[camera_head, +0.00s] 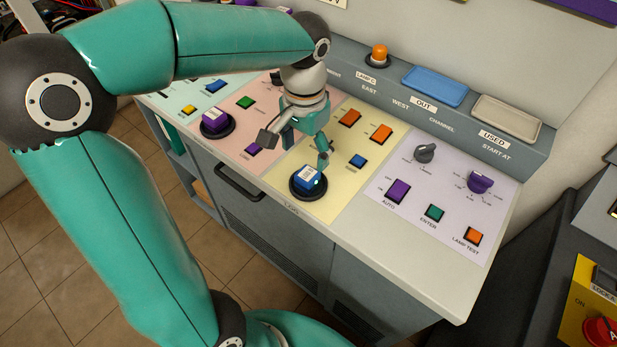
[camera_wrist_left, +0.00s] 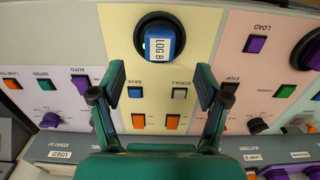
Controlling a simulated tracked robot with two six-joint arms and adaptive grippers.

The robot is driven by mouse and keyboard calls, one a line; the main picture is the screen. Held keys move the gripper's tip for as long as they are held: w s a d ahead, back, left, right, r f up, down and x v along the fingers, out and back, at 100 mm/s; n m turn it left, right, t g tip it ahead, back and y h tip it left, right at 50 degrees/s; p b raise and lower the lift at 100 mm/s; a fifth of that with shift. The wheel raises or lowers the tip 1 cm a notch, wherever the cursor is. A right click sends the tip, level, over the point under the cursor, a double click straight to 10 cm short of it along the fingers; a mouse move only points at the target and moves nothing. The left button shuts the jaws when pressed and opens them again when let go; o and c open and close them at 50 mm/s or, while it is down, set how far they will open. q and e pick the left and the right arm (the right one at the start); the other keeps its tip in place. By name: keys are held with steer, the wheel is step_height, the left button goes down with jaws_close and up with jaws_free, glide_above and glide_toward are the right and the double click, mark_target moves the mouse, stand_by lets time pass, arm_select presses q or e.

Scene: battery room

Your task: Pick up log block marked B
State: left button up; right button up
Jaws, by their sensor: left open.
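The log block (camera_head: 307,178) is blue with a white label. It sits in a round black holder on the yellow panel of the console. In the left wrist view the block (camera_wrist_left: 161,48) shows its label, which reads LOG B. My left gripper (camera_head: 296,149) is open and empty above the yellow panel, just behind the block. In the left wrist view the open fingers (camera_wrist_left: 161,82) point toward the block, which lies beyond the fingertips and roughly centred between them. My right gripper is in neither view.
A purple block (camera_head: 215,119) sits in another black holder on the pink panel. A blue tray (camera_head: 435,86) marked OUT and a grey tray (camera_head: 506,119) marked USED lie on the rear ledge. An orange lamp (camera_head: 379,54), buttons and knobs surround the area. A dark handle (camera_head: 238,184) juts from the front.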

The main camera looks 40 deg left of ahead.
mark_target(304, 177)
arm_select(q)
steer(key=f, duration=0.8)
steer(key=shift+s+f+p, duration=0.2)
steer(key=shift+f+p, duration=0.1)
steer(key=shift+f, duration=0.05)
steer(key=c, duration=1.2)
